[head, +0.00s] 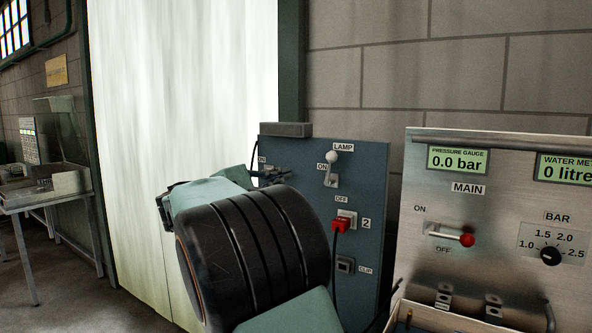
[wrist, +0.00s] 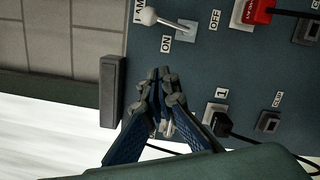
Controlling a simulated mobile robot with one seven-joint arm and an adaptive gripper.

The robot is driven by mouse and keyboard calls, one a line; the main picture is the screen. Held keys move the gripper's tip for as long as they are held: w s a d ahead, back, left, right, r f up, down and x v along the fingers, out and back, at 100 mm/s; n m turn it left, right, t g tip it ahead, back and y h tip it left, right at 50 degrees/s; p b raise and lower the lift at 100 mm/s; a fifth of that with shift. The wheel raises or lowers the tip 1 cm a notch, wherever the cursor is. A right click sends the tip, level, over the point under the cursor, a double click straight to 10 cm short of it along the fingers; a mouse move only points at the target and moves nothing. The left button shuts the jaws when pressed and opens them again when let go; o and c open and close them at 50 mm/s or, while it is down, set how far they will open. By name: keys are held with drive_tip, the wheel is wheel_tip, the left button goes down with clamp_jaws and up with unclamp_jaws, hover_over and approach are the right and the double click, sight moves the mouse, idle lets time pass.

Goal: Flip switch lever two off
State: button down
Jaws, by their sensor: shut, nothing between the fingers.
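The blue-grey switch panel (head: 372,180) stands in front of me. The lever above the socket marked 2 has a white knob (head: 331,157) and sits under a LAMP label. Its knob points up, on the ON side; the OFF label is below it. In the wrist view, turned sideways, this knob (wrist: 148,16) is at the top. My gripper (wrist: 161,72) is shut and empty, apart from that knob and below it in the wrist view. In the head view my gripper (head: 284,175) is left of the lever. A pale part (wrist: 167,128) is partly hidden behind my fingers.
A red plug (head: 341,225) with a black cable sits in socket 2. A black plug (wrist: 221,123) is near label 1. A steel panel (head: 487,210) with a red-knobbed MAIN lever (head: 467,240) stands at right. A grey box (head: 286,130) tops the panel.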

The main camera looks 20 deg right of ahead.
sight(330, 168)
drive_tip(key=d+p, duration=0.1)
drive_tip(key=d, duration=0.2)
drive_tip(key=w+d+r+p, duration=0.1)
drive_tip(key=d, duration=0.2)
drive_tip(key=w+d+r+p, duration=0.1)
drive_tip(key=d, duration=0.3)
drive_tip(key=shift+d, duration=0.1)
